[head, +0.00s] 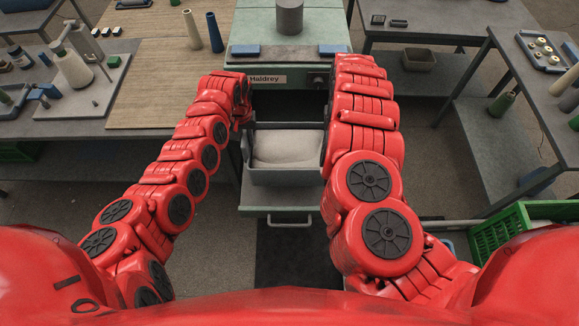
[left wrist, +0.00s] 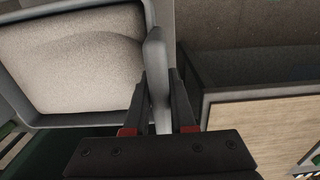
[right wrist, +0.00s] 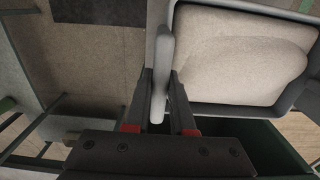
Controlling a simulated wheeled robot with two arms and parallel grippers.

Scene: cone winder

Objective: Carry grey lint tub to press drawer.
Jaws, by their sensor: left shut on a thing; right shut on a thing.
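The grey lint tub (head: 287,178), filled with pale lint (head: 287,148), is in the middle of the head view, between my two arms and level. My left gripper (left wrist: 158,85) is shut on the tub's grey side handle. My right gripper (right wrist: 163,85) is shut on the opposite handle; my right arm hides it in the head view. The press (head: 272,79), a green machine labelled Haldrey, stands behind the tub. Its press drawer (head: 275,212) is pulled out, with a bar handle in front. The tub overlaps the drawer from above; the head view does not show whether they touch.
A grey cylinder (head: 289,18) and two blue blocks (head: 245,50) sit on top of the press. A wooden-topped table (head: 150,85) with cones is at the left. Dark tables stand at the right. A green crate (head: 520,225) is low at the right.

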